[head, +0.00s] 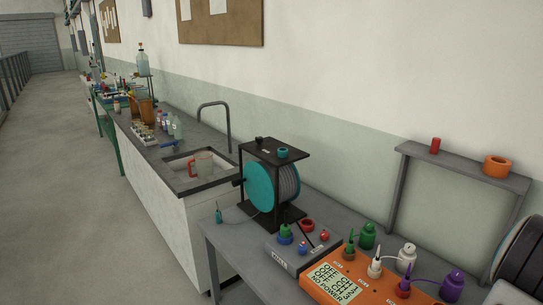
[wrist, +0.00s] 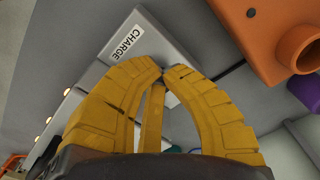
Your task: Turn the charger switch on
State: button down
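The charger is a grey box (wrist: 160,40) with a white "CHARGE" label (wrist: 125,43) in the wrist view. My gripper (wrist: 166,72) has curved yellow fingers that reach over the box's edge in the wrist view. Their tips come together and I see nothing held between them. The tips cover part of the box, and I cannot make out the switch. My gripper does not show in the head view.
The orange unit's display reads OFF and NO POWER; coloured knobs and bottles stand around it. A teal cable reel (head: 262,187) in a black frame stands behind the grey box. A small grey shelf (head: 465,166) is at the right. The floor at left is clear.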

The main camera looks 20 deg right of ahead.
jog(key=shift+r+p, duration=0.75)
jog(key=shift+r, duration=0.6)
jog(key=shift+a, duration=0.1)
jog(key=shift+a+n, duration=0.35)
jog(key=shift+n, duration=0.35)
jog(key=s+a+n+y, duration=0.1)
jog(key=a+n+y, duration=0.2)
jog(key=a, duration=0.7)
jog(key=w+a+r+n+t+h, duration=0.1)
jog(key=w+a+r+n, duration=0.3)
jog(key=a, duration=0.4)
jog(key=w+a+r+n+t+h, duration=0.1)
jog(key=w+a+r+n, duration=0.3)
jog(key=a, duration=0.5)
jog(key=w+a+r+n+t+h, duration=0.1)
jog(key=w+a+r+n+t, duration=0.1)
jog(key=w+a+r+n, duration=0.2)
jog(key=shift+a+r+n, duration=1.55)
jog(key=shift+a+n, duration=0.35)
jog(key=shift+a, duration=0.45)
